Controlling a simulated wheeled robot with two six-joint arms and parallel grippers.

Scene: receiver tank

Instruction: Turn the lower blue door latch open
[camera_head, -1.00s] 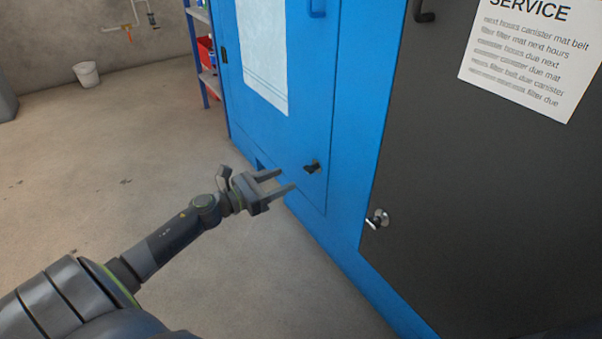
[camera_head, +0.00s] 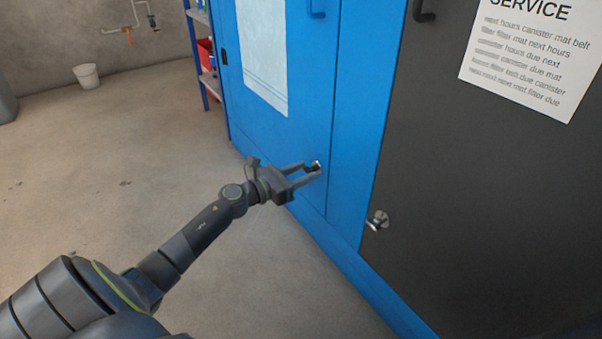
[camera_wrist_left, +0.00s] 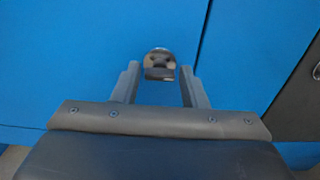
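The lower blue door latch (camera_head: 315,165) is a small dark knob on a silvery round base, low on the blue door (camera_head: 290,120) near its right edge. In the left wrist view the latch (camera_wrist_left: 159,64) sits between and just beyond the fingertips. My left gripper (camera_head: 312,170) is open, its two fingers reaching to the latch from the left. It also shows in the left wrist view (camera_wrist_left: 158,85), with a gap on each side of the latch; I cannot tell if a finger touches it. My right gripper is not in view.
A dark grey door (camera_head: 480,200) with a silver latch (camera_head: 378,220) and a service notice (camera_head: 530,55) stands to the right. A shelf with a red bin (camera_head: 207,53) is behind the blue cabinet.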

